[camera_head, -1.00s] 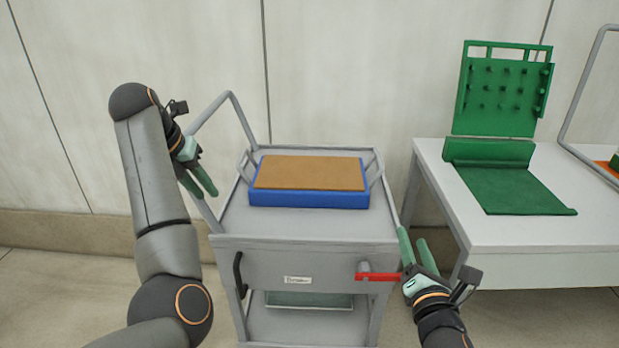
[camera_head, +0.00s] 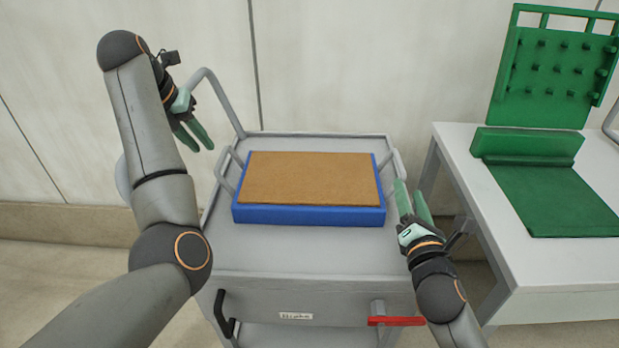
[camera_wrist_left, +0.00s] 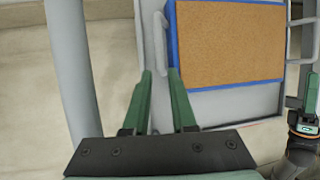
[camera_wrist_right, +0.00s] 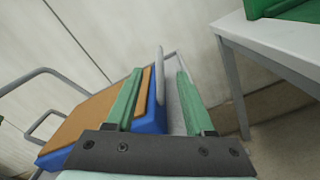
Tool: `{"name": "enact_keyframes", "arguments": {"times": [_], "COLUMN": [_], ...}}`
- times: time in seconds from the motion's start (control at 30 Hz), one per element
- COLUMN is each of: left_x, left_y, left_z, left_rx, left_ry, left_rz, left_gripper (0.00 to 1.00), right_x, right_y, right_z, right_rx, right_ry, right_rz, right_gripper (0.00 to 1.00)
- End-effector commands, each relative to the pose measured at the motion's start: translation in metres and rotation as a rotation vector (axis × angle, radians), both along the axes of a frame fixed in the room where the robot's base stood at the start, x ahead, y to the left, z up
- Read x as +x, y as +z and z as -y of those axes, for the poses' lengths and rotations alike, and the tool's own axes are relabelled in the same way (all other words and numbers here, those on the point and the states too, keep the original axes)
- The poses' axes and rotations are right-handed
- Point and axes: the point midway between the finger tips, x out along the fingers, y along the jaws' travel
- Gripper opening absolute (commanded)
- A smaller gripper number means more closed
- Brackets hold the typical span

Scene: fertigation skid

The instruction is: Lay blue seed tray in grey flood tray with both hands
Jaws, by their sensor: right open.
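The blue seed tray (camera_head: 300,214), filled with brown material (camera_head: 310,178), lies flat on top of the grey cart (camera_head: 310,253). It has a grey loop handle at each short side, the left handle (camera_head: 229,172) and the right handle (camera_head: 395,180). My left gripper (camera_head: 203,143) is open and empty, up and left of the tray. In the left wrist view its fingers (camera_wrist_left: 160,75) point toward the left handle. My right gripper (camera_head: 411,186) is open beside the tray's right end. In the right wrist view the right handle (camera_wrist_right: 159,78) shows between its fingers. I cannot make out a grey flood tray.
The cart has a bent push rail (camera_head: 220,98) at left, a black handle (camera_head: 222,312) and a red lever (camera_head: 396,321) in front. A white table (camera_head: 470,190) at right carries a green pegged panel (camera_head: 553,70) and a green mat (camera_head: 555,200).

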Motion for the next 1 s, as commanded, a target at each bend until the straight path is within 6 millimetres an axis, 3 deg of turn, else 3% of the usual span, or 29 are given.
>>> {"name": "enact_keyframes", "arguments": {"times": [0.33,0.8,1.0], "left_x": [0.004,0.033,0.041], "left_y": [-0.011,-0.082,-0.103], "left_z": [0.002,0.018,0.023], "left_rx": [0.001,0.001,0.001], "left_ry": [-0.001,-0.001,0.000], "left_rz": [-0.003,-0.003,-0.002], "left_gripper": [0.25,0.25,0.25], "right_x": [0.011,0.090,0.114], "right_y": [0.000,0.001,0.000], "right_z": [0.001,0.007,0.009], "right_rx": [0.001,0.002,0.000], "right_ry": [-0.001,-0.001,-0.001], "right_rz": [0.001,0.000,0.000], "right_gripper": [0.54,0.54,0.54]}}
